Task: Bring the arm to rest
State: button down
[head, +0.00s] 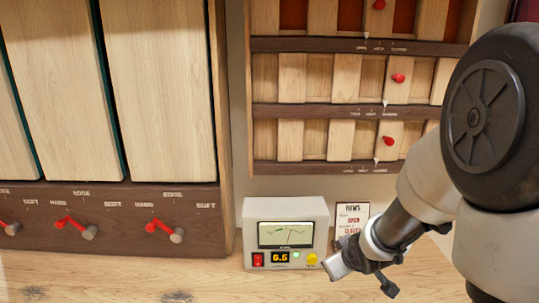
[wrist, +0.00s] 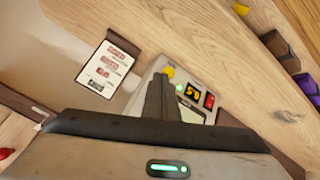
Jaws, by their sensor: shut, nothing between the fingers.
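My arm (head: 405,225) comes in from the right in the head view and reaches down to the left over the wooden bench. Its end is beside the right side of a pale meter box (head: 286,232). My gripper (wrist: 161,85) shows in the wrist view with its dark fingers shut and nothing between them. The fingers overlap the meter box in that view; I cannot tell the gap to it. The box has a needle dial, a lit display reading 6.5, a red switch, a green lamp and a yellow knob (head: 312,259).
A card (head: 351,216) with red print stands behind my arm. Wooden slider racks (head: 345,110) with red knobs hang on the wall. At left, tall wooden panels (head: 157,90) stand above red levers (head: 160,227). Dark purple and brown objects (wrist: 284,48) lie on the bench. Bare bench (head: 210,275) is at front left.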

jog(key=s+r+m+g+h, duration=0.1)
jog(key=s+r+m, duration=0.2)
jog(key=s+r, duration=0.7)
jog(key=s+a+r+m+g+y, duration=0.1)
jog(key=s+a+r, duration=0.15)
jog(key=s, duration=0.35)
jog(key=s+a+r+m, duration=0.1)
jog(key=s+a+r, duration=0.1)
jog(key=s+r, duration=0.35)
notch_tip(320, 180, up, 12)
jog(key=s+p, duration=0.1)
jog(key=p, duration=1.3)
jog(key=shift+s+g, duration=0.3)
jog(key=shift+d, duration=0.1)
